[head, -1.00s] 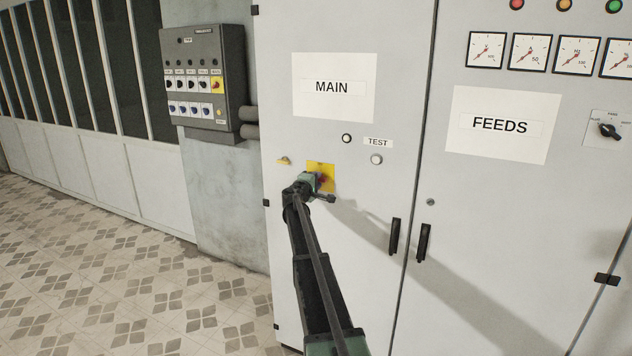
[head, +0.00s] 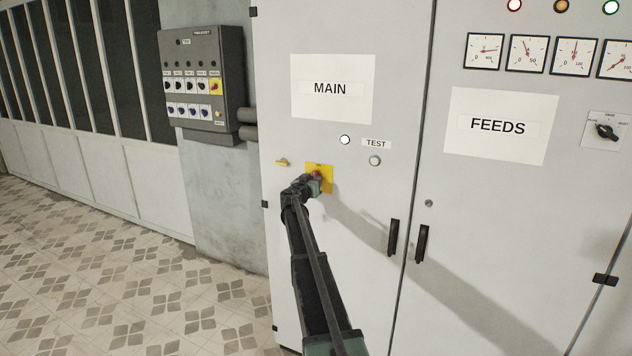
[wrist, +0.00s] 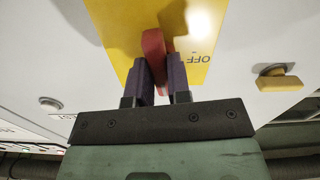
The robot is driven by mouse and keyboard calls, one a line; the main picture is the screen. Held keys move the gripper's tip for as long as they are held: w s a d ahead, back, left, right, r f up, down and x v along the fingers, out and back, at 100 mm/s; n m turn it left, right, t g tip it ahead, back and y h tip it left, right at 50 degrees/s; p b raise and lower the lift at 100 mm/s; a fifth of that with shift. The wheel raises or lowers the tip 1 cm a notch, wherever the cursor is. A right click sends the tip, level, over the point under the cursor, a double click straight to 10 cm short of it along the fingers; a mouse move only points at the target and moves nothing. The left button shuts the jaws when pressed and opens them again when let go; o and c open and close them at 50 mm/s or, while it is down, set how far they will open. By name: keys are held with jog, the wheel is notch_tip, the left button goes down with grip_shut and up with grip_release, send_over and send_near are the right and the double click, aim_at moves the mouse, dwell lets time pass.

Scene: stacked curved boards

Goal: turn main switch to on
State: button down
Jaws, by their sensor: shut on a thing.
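The main switch is a red handle (wrist: 153,48) on a yellow plate (wrist: 205,70) on the cabinet door under the MAIN label (head: 333,90). The plate (head: 327,172) also shows in the head view, with the handle mostly covered by my gripper (head: 314,180). In the wrist view, the two dark fingers of my gripper (wrist: 161,75) are shut on the red handle from either side. The word OFF shows upside down on the plate, right of the handle. The rest of the plate's lettering is hidden or unreadable. A round lamp (head: 345,140) above the switch glows white.
A small yellow latch (head: 281,162) sits left of the switch; it shows in the wrist view (wrist: 279,78) too. The TEST button (head: 375,160) is to the right. Black door handles (head: 394,238) stick out lower right. A grey control box (head: 203,80) hangs on the left wall.

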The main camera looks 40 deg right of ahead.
jog(key=c, duration=1.5)
grip_release()
jog(key=shift+m, duration=0.4)
jog(key=o, duration=0.4)
jog(key=shift+o, duration=0.2)
jog(key=v, duration=0.7)
